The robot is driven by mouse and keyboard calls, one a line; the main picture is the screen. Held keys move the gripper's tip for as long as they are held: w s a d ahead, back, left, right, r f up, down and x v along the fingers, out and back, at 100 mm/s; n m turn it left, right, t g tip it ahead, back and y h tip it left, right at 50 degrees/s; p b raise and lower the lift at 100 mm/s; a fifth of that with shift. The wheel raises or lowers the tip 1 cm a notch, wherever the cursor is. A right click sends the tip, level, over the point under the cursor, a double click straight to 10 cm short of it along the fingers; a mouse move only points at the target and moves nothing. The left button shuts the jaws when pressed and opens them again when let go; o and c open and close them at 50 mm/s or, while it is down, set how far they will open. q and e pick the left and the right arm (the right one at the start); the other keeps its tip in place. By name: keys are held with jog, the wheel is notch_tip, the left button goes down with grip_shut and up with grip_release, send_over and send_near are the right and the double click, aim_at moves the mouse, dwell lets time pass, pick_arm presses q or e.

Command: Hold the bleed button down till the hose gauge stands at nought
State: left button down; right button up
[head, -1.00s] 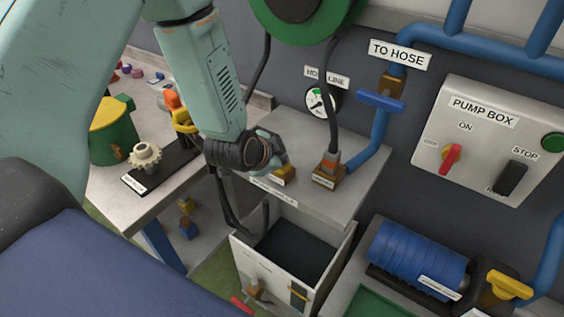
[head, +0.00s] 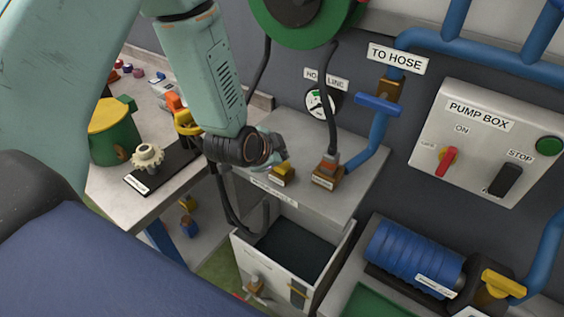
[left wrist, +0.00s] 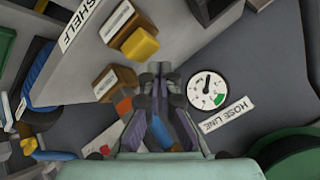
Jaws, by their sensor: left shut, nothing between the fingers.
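The bleed button is a yellow knob (head: 284,168) on a brown block at the front edge of the grey shelf (head: 345,190). It also shows in the left wrist view (left wrist: 139,45), just past my fingertips. My left gripper (head: 281,156) is shut and empty, its tips close above and behind the button. I cannot tell whether they touch it. The hose line gauge (head: 320,104) is on the wall behind, a white dial with a green patch. In the left wrist view the gauge (left wrist: 207,88) shows its dark needle away from the green patch; the figures are too small to read. My right gripper is out of view.
A dark hose plugs into a second brown block (head: 328,174) right of the button. A blue valve handle (head: 378,103) and the pump box (head: 484,140) are further right. An open-topped bin (head: 262,277) stands below the shelf. A green pot (head: 112,135) and gear (head: 147,158) are left.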

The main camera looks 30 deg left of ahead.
aim_at(280, 168)
pick_arm(q)
notch_tip(280, 168, up, 5)
jog(key=p, duration=0.5)
jog(key=shift+r, duration=0.1)
dwell(0.4)
jog(key=shift+s+f+n, duration=0.2)
jog(key=shift+n, duration=0.7)
jog(key=s+d+f+n+g+b, duration=0.1)
jog(key=s+f+n+g+b, duration=0.3)
jog(key=s+f+b, duration=0.6)
jog(key=s+d+f+n+g+b, duration=0.1)
jog(key=s+f+n+g+b, duration=0.3)
jog(key=s+f+b, duration=0.7)
jog(key=s+f+g, duration=0.1)
jog(key=s+f, duration=1.1)
jog(key=f, duration=0.4)
jog(key=shift+s+d, duration=0.2)
jog(key=shift+d, duration=0.2)
